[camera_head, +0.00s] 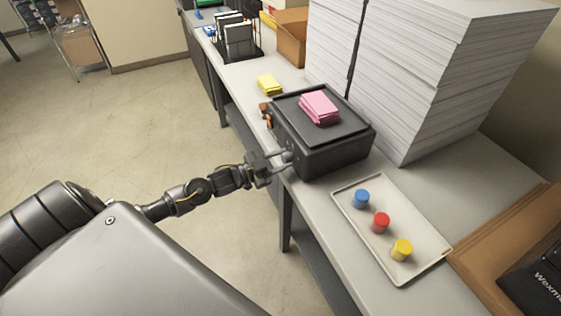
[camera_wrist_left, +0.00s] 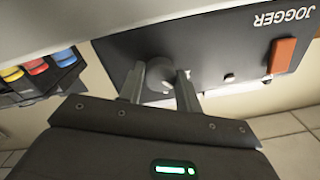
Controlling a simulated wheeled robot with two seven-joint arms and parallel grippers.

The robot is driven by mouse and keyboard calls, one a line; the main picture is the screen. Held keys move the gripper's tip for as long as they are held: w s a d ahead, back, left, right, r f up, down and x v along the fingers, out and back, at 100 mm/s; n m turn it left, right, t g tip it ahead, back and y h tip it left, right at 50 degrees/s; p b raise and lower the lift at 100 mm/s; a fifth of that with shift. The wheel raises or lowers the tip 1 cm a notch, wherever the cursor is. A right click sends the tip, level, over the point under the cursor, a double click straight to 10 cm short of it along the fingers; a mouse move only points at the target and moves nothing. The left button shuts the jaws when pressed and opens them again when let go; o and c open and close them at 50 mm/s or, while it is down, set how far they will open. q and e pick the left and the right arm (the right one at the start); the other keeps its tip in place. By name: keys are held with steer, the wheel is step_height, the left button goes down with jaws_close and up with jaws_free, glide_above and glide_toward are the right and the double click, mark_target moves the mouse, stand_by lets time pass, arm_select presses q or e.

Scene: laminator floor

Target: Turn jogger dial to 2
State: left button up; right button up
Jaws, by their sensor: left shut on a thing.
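The jogger (camera_head: 322,150) is a black box near the front edge of the bench, with a stack of pink paper (camera_head: 320,107) on top. In the left wrist view its front panel (camera_wrist_left: 222,52) appears upside down, with the label JOGGER and an orange switch (camera_wrist_left: 283,55). My left gripper (camera_head: 283,159) is at this front panel. In the left wrist view the left gripper (camera_wrist_left: 160,88) is shut on the round dial (camera_wrist_left: 160,70), one finger on each side. The fingers partly hide the dial, and I cannot read its setting. My right gripper is not in view.
A pale tray (camera_head: 346,207) with blue, red and yellow cylinders stands to the right of the jogger. Tall white paper stacks (camera_head: 440,80) rise behind it. A yellow pad (camera_head: 269,85) lies to its left. Floor (camera_head: 150,130) in front of the bench is clear.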

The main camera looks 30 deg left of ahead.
arm_select(q)
steer(key=m+b, duration=0.2)
steer(key=m, duration=0.2)
steer(key=shift+f+m, duration=0.15)
steer(key=shift+m, duration=0.25)
steer(key=shift+m+b, duration=1.15)
steer(key=shift+m, duration=0.85)
steer(key=o, duration=1)
